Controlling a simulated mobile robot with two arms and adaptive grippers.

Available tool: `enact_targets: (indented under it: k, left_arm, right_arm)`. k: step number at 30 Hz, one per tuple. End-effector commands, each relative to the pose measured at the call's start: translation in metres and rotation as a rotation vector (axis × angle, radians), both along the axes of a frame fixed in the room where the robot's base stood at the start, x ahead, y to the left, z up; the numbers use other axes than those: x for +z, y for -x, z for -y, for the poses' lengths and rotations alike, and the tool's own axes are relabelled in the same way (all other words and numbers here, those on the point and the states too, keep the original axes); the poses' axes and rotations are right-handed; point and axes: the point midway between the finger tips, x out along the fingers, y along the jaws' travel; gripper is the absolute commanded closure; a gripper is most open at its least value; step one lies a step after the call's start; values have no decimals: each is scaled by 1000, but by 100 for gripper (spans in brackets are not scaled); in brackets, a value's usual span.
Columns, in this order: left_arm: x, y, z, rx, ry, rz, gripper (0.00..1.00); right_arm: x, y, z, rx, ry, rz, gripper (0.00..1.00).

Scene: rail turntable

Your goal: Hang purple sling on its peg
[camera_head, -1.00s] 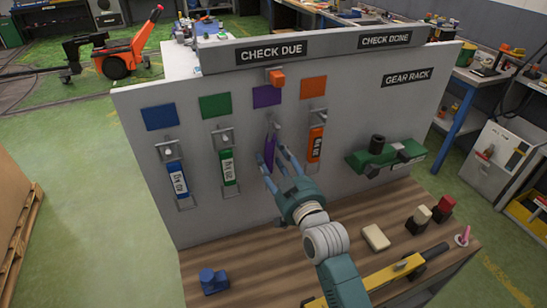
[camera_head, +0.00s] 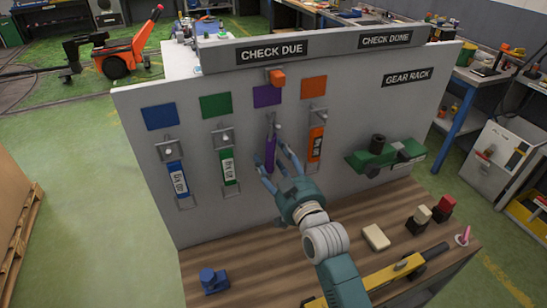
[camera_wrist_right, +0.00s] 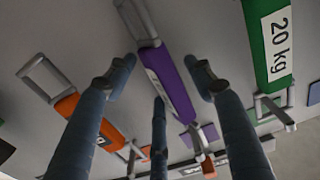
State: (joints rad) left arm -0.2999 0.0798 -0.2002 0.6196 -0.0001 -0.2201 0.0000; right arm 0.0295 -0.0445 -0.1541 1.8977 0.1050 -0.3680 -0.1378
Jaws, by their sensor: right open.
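The purple sling (camera_head: 270,155) is close against the grey board, below the purple square (camera_head: 265,96), nearly upright. Its upper metal loop is at the peg (camera_head: 276,127); the gripper hides part of the lower end. In the right wrist view the sling (camera_wrist_right: 172,85) runs between the spread fingers, with a metal loop (camera_wrist_right: 138,20) at its lower end. My right gripper (camera_head: 272,163) is open around the sling, its fingers apart from it in the right wrist view (camera_wrist_right: 160,75). My left gripper is out of view.
Blue (camera_head: 177,181), green (camera_head: 228,169) and orange (camera_head: 315,147) slings hang on either side. An orange block (camera_head: 276,77) sticks out above the purple square. A green fixture (camera_head: 385,158) is on the board's right. A yellow tool (camera_head: 375,280) lies on the wooden bench.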

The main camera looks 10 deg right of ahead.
Motion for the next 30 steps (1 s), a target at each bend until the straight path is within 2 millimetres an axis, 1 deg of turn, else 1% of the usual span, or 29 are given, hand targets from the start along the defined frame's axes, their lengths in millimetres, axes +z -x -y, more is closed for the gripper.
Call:
enact_targets:
  k: [9, 30]
  left_arm:
    - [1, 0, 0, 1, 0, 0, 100]
    - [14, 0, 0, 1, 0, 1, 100]
  right_arm:
    - [1, 1, 0, 0, 0, 2, 47]
    - [1, 29, 6, 0, -1, 1, 47]
